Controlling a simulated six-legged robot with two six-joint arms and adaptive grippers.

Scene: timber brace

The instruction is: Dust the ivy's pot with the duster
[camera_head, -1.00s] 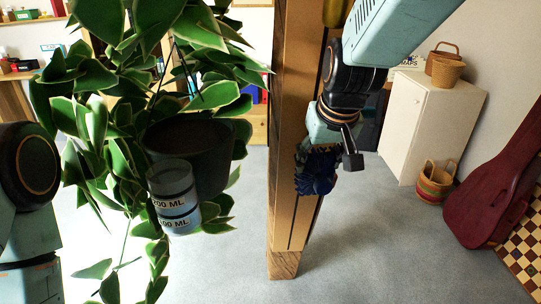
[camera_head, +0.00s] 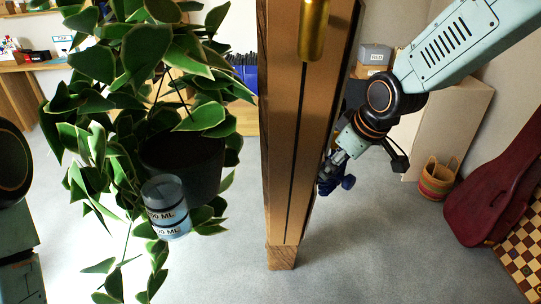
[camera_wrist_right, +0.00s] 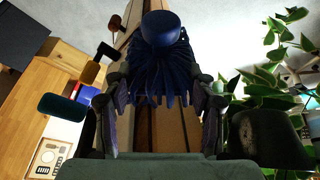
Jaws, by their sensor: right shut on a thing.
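The ivy (camera_head: 130,70) hangs at the left of the head view, with long trailing leaves. Its dark pot (camera_head: 195,165) sits among the leaves, left of the timber post. My right gripper (camera_head: 333,168) is at the right side of the post, well apart from the pot. It is shut on the duster (camera_head: 347,182), which has a blue head. The post partly hides the gripper and duster in the head view. In the right wrist view the blue duster head (camera_wrist_right: 160,50) shows between the fingers, with ivy leaves to the right. My left arm shows at the left edge, its gripper out of frame.
The upright timber post (camera_head: 285,140) stands between my right gripper and the pot. A clear measuring cup (camera_head: 166,207) with blue contents is in front of the pot. A woven basket (camera_head: 437,180), a white cabinet (camera_head: 440,130) and a red guitar case (camera_head: 490,205) stand at the right.

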